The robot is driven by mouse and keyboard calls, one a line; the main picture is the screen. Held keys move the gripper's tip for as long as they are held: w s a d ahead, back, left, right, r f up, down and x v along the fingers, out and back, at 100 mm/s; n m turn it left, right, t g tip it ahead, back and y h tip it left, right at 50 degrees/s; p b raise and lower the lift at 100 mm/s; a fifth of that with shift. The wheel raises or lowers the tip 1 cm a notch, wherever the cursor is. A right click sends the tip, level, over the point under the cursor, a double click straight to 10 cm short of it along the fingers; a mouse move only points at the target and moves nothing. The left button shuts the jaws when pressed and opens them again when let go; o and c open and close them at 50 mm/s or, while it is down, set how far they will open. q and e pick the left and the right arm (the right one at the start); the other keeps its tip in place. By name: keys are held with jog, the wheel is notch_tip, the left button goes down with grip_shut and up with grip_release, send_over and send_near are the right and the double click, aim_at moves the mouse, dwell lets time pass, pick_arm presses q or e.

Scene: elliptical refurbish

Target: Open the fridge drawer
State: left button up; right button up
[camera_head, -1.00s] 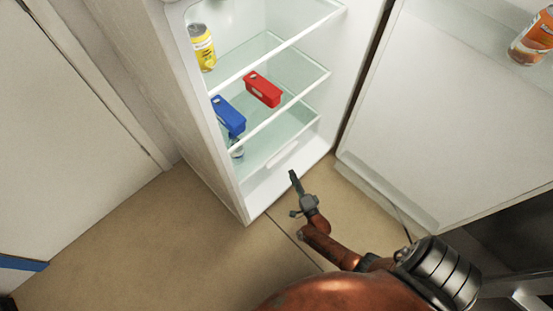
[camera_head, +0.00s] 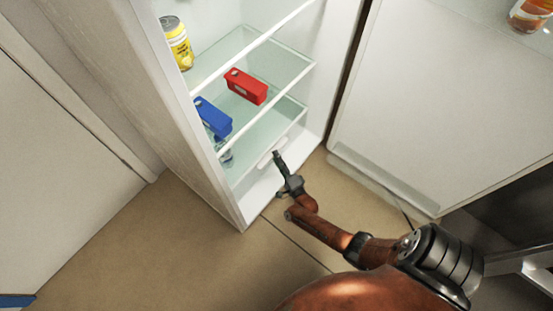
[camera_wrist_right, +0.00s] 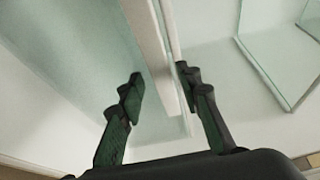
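The fridge drawer (camera_head: 258,190) is the white-fronted bottom compartment of the open fridge, with a pale handle (camera_head: 264,161) on its front. It looks shut in the head view. My right gripper (camera_head: 277,154) is at the drawer front, close to the handle. In the right wrist view my right gripper (camera_wrist_right: 160,76) is open, with a white upright edge (camera_wrist_right: 152,45) between its fingers. I cannot tell whether the fingers touch it. My left gripper is not in view.
The fridge door (camera_head: 430,110) stands open at the right, with an orange container (camera_head: 530,16) on its shelf. A yellow can (camera_head: 177,43), a red box (camera_head: 246,86) and a blue box (camera_head: 213,116) sit inside. The floor (camera_head: 180,240) in front is clear.

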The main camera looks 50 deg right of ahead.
jog(key=shift+c, duration=0.5)
grip_shut()
jog(key=shift+f, duration=0.1)
